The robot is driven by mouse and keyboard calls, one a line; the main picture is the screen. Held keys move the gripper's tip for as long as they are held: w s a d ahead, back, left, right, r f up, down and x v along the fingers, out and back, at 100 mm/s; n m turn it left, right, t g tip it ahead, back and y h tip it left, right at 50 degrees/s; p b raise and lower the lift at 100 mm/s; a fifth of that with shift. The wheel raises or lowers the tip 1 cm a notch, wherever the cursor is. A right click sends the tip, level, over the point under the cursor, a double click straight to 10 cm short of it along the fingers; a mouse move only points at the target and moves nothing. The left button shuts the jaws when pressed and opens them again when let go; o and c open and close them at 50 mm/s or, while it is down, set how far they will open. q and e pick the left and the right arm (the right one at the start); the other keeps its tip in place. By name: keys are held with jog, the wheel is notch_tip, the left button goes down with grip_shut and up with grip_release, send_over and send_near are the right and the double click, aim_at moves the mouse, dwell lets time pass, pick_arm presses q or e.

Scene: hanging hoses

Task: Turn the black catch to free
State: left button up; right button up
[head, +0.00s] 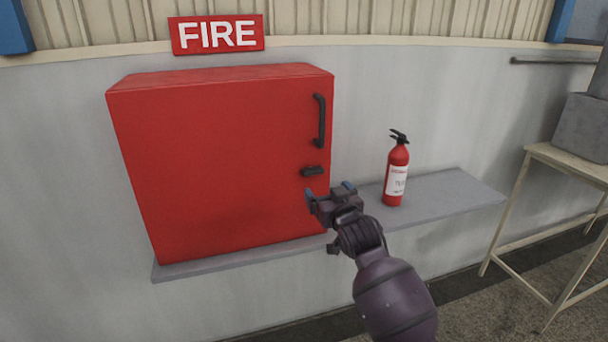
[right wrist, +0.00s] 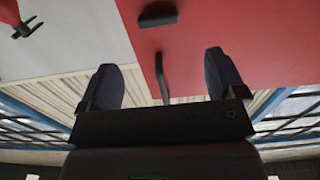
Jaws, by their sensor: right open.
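The red cabinet (head: 220,160) stands on a grey ledge against the wall, its door shut. The black catch (head: 313,171) lies roughly level on the door near its right edge, below a black upright handle (head: 319,120). My right gripper (head: 331,193) is open and empty, just below the catch and close to the cabinet's lower right edge. In the right wrist view the catch (right wrist: 158,14) shows at the top, ahead of and apart from the two spread fingers (right wrist: 172,84). The handle (right wrist: 162,78) shows between the fingers. My left gripper is not in view.
A red fire extinguisher (head: 396,170) stands on the grey ledge (head: 455,190) right of my right gripper. A red FIRE sign (head: 217,34) hangs above the cabinet. A pale table frame (head: 525,215) with a grey block stands at the far right.

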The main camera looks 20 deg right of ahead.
aim_at(314, 173)
jog(key=w+b, duration=0.1)
jog(key=w, duration=0.9)
jog(key=shift+f+b, duration=0.15)
jog(key=shift+b, duration=0.15)
jog(key=shift+w, duration=0.35)
jog(key=shift+c, duration=0.4)
jog(key=c, duration=0.8)
jog(key=shift+c, duration=0.2)
